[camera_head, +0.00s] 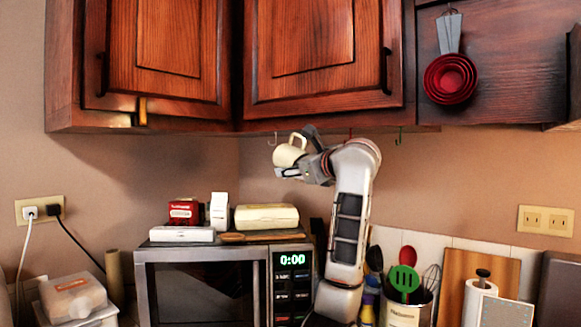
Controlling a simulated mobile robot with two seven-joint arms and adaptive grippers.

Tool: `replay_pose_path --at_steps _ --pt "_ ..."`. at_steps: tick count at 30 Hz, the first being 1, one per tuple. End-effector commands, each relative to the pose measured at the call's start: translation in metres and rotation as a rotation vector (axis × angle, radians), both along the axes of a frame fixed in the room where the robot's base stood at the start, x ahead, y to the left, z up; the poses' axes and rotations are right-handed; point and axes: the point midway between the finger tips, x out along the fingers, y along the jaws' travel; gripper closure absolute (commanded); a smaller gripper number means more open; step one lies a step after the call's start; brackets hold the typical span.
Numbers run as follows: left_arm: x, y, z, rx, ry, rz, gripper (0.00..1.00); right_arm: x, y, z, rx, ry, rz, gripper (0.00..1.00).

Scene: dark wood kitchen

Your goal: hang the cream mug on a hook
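The cream mug (287,156) is held up just under the wall cabinet, tilted, with its handle loop at its upper right. My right gripper (298,154) is closed around it from the right, one finger below the mug and one at its upper right. Three hooks hang under the cabinet edge: a pale hook (275,139) just above and left of the mug, a red hook (350,132) above my wrist, and a green hook (399,136) farther right. I cannot tell the depth between handle and hooks; the handle appears apart from them. My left gripper is not in view.
Below the mug stands a microwave (154,281) with boxes and a cream container (267,217) on top. A utensil crock (403,314) and cutting board (496,268) stand at right. Red measuring cups (450,80) hang at upper right. The wall space below the green hook is clear.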

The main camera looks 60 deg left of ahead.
Motion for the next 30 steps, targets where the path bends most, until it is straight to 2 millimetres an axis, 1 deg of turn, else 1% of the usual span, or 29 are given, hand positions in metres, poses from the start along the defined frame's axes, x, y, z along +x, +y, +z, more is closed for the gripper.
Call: replay_pose_path --at_steps 14,18,23,30 --pt "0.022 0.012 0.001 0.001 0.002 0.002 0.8 0.001 0.0 0.006 0.0 -0.003 0.0 0.6" --pt "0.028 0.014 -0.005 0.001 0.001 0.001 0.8 0.001 0.0 0.003 0.001 -0.003 0.0 0.6" --pt "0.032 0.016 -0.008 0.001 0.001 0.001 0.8 0.0 0.0 0.001 0.001 -0.002 0.0 0.6" --pt "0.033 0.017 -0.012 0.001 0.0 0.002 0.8 0.0 0.0 -0.001 0.0 0.0 0.0 0.6"
